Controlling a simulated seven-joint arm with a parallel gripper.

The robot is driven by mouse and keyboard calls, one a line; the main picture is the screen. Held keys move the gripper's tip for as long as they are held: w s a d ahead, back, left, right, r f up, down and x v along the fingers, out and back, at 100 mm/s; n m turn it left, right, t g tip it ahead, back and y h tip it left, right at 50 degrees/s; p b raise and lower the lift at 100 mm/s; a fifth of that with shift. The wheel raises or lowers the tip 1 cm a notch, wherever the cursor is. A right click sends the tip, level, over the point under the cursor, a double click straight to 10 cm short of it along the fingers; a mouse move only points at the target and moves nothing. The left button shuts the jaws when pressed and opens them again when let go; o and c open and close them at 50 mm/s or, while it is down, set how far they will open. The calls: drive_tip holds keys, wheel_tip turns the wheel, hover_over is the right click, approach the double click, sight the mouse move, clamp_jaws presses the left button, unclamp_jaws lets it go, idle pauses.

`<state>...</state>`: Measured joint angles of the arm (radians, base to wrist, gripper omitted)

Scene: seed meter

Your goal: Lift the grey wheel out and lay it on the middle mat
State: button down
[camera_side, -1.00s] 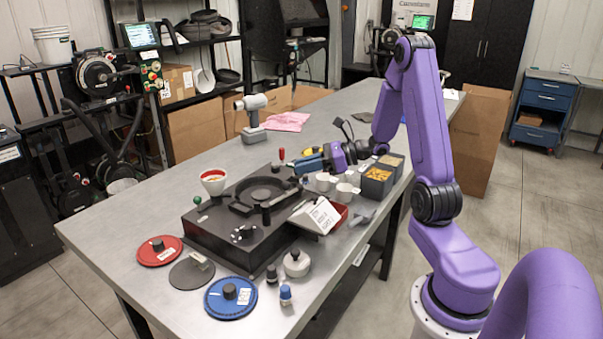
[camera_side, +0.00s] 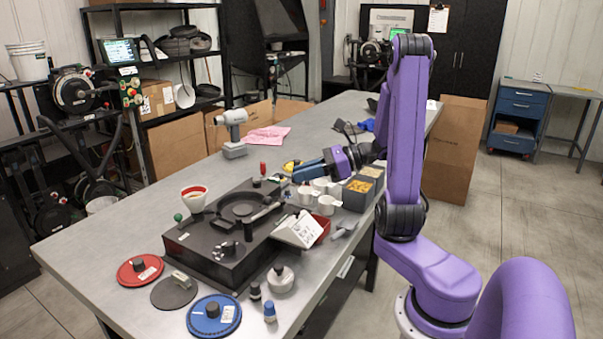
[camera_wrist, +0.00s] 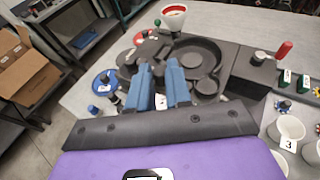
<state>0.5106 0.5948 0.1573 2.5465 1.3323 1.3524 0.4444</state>
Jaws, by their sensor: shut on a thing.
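The black seed meter housing (camera_side: 195,252) stands on the table with a dark round recess (camera_side: 238,207); it also shows in the wrist view (camera_wrist: 205,50). I cannot make out a separate grey wheel inside the recess. A black lever (camera_side: 264,212) lies across its near right side. My gripper (camera_side: 295,178) is at the housing's back right corner, its blue fingers (camera_wrist: 160,75) slightly apart around something thin, apparently the lever's end, though the fingers hide it.
The red disc (camera_side: 128,274) and blue disc (camera_side: 200,318) have black knobs. The table's left is clear.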

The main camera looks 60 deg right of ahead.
drive_tip(key=s+a+r, duration=0.1)
drive_tip(key=s+r, duration=0.2)
drive_tip(key=r, duration=0.2)
drive_tip(key=shift+s+a, duration=0.25)
idle(0.9)
drive_tip(key=shift+r, duration=0.1)
